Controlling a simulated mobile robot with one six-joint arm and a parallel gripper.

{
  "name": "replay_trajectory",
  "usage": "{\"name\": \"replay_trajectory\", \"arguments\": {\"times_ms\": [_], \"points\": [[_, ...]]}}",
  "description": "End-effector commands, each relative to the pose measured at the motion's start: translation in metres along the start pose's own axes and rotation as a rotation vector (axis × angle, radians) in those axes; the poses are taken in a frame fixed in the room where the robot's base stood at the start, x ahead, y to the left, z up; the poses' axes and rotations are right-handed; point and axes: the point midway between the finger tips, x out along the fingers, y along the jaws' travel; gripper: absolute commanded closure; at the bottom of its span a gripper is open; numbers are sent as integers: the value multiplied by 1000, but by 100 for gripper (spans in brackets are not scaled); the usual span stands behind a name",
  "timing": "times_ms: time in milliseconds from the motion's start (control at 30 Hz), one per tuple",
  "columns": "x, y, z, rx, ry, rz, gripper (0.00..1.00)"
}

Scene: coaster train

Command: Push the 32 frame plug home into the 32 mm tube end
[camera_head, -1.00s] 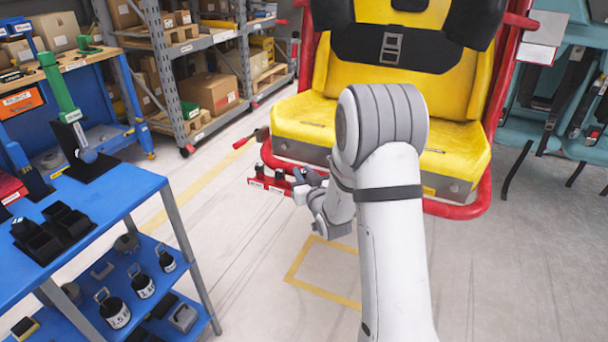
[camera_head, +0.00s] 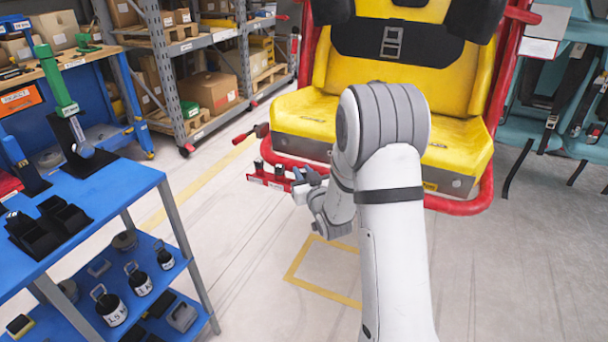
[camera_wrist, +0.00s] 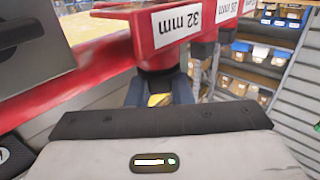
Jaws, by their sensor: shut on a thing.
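A red bar (camera_head: 268,181) with white labels projects at the seat's front left in the head view. In the wrist view, the bar (camera_wrist: 105,62) crosses the top, and its "32 mm" label (camera_wrist: 178,22) appears upside down. My gripper (camera_head: 306,178) is at the bar's right end. In the wrist view, my gripper's dark blue fingers (camera_wrist: 159,94) are shut around a dark plug (camera_wrist: 160,78) directly below that label. A yellow patch shows between the fingers. The plug meets the bar's underside in the picture; the tube end and how deep the plug sits are hidden.
More dark plugs (camera_wrist: 203,50) hang along the bar beside the held one. The yellow seat (camera_head: 440,145) with its red frame stands close behind my arm. A blue bench (camera_head: 95,225) with holders and weights is at left. The floor between is clear.

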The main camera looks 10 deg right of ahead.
Motion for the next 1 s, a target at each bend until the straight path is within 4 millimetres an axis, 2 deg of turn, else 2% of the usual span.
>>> {"name": "replay_trajectory", "arguments": {"times_ms": [133, 167, 433, 767, 800, 1000], "points": [[0, 0, 5, 1, -4, 0, 100], [0, 0, 4, 1, -4, 0, 78], [-1, 1, 5, 2, -8, 4, 56], [-1, 4, 6, 4, -11, 11, 55], [-1, 4, 7, 4, -11, 11, 68], [-2, 4, 8, 4, -13, 11, 69]]}}
